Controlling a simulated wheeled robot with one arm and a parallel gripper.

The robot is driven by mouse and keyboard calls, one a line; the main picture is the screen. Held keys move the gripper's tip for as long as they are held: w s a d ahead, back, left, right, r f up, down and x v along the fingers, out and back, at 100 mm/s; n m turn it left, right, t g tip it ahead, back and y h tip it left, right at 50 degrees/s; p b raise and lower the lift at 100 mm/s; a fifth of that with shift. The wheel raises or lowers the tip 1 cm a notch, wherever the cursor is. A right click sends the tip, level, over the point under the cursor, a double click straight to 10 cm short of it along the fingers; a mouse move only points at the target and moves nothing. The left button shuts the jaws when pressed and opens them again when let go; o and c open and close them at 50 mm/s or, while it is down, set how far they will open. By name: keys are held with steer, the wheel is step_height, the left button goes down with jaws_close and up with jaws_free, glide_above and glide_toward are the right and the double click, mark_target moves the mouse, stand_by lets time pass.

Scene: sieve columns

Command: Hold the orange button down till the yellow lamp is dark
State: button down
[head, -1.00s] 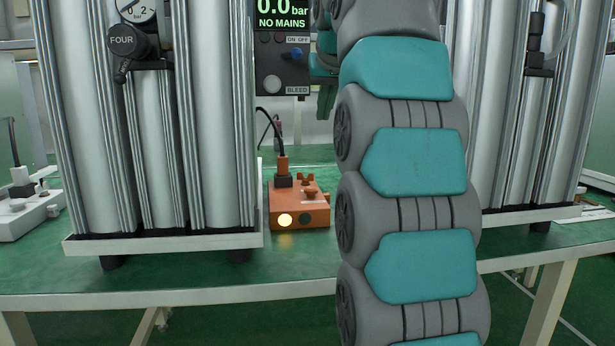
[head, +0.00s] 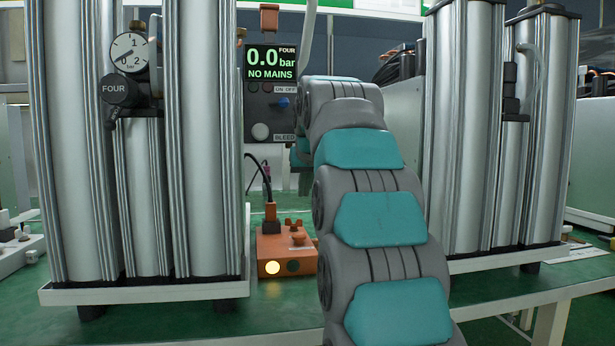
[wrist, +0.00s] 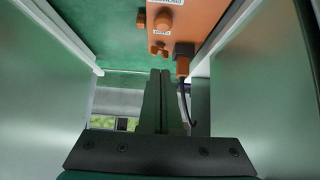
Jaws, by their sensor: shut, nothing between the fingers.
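An orange box (head: 286,253) stands on the green bench between two column racks. Its front carries a lit yellow lamp (head: 272,268) beside a dark round lamp (head: 293,267). On its top is a round orange button (head: 298,238), which also shows in the wrist view (wrist: 163,20), with a smaller winged orange knob (wrist: 157,48) near it. My gripper (wrist: 161,73) is shut and empty, its fingers pointing toward the bench beside the box, apart from the button. In the head view my arm partly hides the gripper, above and behind the box.
Tall metal columns on a white-edged base (head: 150,292) stand left of the box, and another column rack (head: 465,140) stands right. A dark panel (head: 270,110) behind reads 0.0 bar, NO MAINS. A plug with a black cable (head: 268,180) rises from the box's back left.

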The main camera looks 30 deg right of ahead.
glide_above(301, 238)
steer(key=f, duration=0.7)
steer(key=shift+w+f, duration=0.1)
steer(key=shift+w, duration=0.2)
steer(key=shift+f, duration=1.5)
steer(key=shift+s+f+b, duration=0.1)
steer(key=shift+f+b, duration=0.4)
steer(key=shift+f, duration=0.85)
steer(key=shift+s+f, duration=0.1)
steer(key=shift+f, duration=0.55)
steer(key=r+p, duration=0.2)
steer(key=r, duration=0.4)
steer(key=shift+s+r, duration=0.15)
steer(key=shift+s, duration=0.05)
steer(key=v, duration=1.9)
steer(key=shift+a+r, duration=0.15)
steer(key=shift+r, duration=0.2)
